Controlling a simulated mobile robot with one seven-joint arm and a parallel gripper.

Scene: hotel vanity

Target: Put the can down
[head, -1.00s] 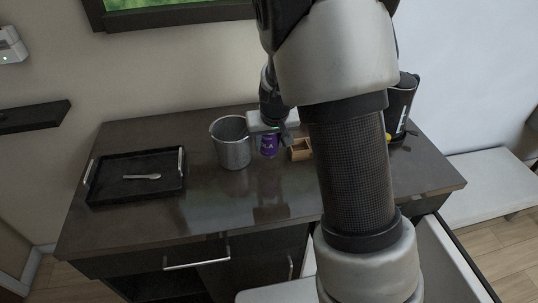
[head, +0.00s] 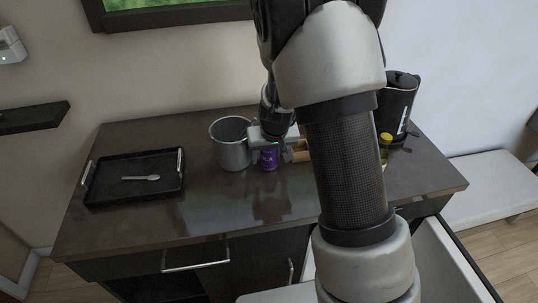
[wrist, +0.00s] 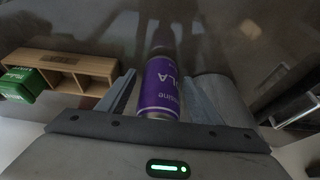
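The purple can (head: 269,158) is upright at the vanity top, in front of the box and right of the metal bucket. In the wrist view the can (wrist: 160,88) sits between my two fingers, its label partly readable. My gripper (head: 271,149), also in the wrist view (wrist: 160,92), is around the can and appears shut on it. The can's base is at or very close to the dark glossy top (head: 215,205); I cannot tell whether it touches. Its reflection shows below it.
A metal bucket (head: 231,150) stands close on the left. A wooden box (head: 301,151) is close on the right, with a green item (wrist: 20,84) beside it. A black tray (head: 110,187) holds a spoon (head: 140,178). A kettle (head: 395,105) and yellow-capped bottle (head: 386,145) stand right. The front is clear.

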